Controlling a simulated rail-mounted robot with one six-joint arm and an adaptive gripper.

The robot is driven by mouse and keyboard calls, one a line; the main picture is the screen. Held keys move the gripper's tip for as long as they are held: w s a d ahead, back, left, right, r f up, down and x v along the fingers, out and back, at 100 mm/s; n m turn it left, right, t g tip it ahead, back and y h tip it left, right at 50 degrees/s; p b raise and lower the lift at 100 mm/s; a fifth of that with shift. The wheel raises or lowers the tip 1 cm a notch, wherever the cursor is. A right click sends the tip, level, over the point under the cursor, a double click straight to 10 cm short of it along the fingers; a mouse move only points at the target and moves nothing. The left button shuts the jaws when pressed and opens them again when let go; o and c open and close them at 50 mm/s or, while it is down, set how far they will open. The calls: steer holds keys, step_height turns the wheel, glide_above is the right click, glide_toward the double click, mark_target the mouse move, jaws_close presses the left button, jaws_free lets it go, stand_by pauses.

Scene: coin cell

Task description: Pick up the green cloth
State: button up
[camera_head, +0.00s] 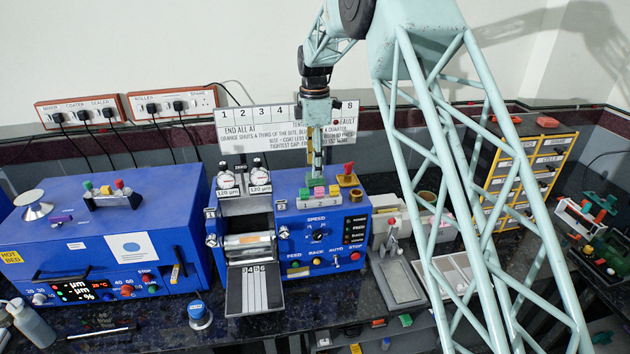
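My gripper (317,172) points straight down over the top of the right-hand blue machine. Its tips are just above or touching a small pale holder (320,201) with coloured pieces, among them a green piece (304,193) and a pink one. It is too small to tell whether the fingers are apart or closed, or whether they touch a piece. I cannot tell for sure which green item is the cloth. Another green piece (405,320) lies on the shelf below the bench, and a green patch (602,338) shows at the lower right edge.
The blue machine (345,262) has a roller and ramp at its left. A brass ring and red knob (348,178) stand close right of my gripper. A sign (350,118) stands behind it. Another blue machine (100,245) is at the left, and yellow-framed drawers (525,175) at the right.

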mark_target(315, 180)
steer(key=shift+f+p, duration=0.3)
steer(key=shift+f, duration=2.25)
steer(key=shift+c, duration=0.6)
steer(key=c, duration=0.8)
